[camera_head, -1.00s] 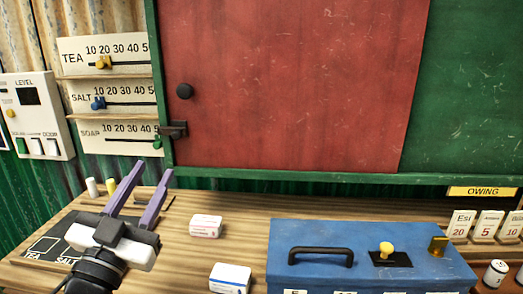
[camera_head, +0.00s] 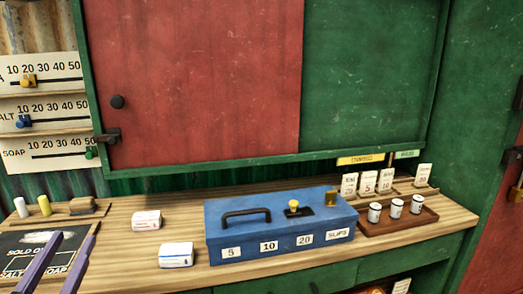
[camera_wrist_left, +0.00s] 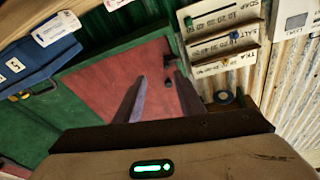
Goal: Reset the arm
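My left gripper (camera_head: 69,240) is at the bottom left corner of the head view, over the dark slate board (camera_head: 22,243). Its two purple fingers are apart with nothing between them. The left wrist view also shows the open fingers (camera_wrist_left: 160,78), with the red panel (camera_wrist_left: 150,62) beyond them. Most of the left arm is outside the head view. My right gripper is in neither view.
A blue cash box (camera_head: 262,238) stands on the wooden counter, with two small cartons (camera_head: 147,220) (camera_head: 176,255) left of it. Several price cards (camera_head: 368,183) and a tray of small canisters (camera_head: 412,226) are on the right. Sliders (camera_head: 40,120) hang on the left wall.

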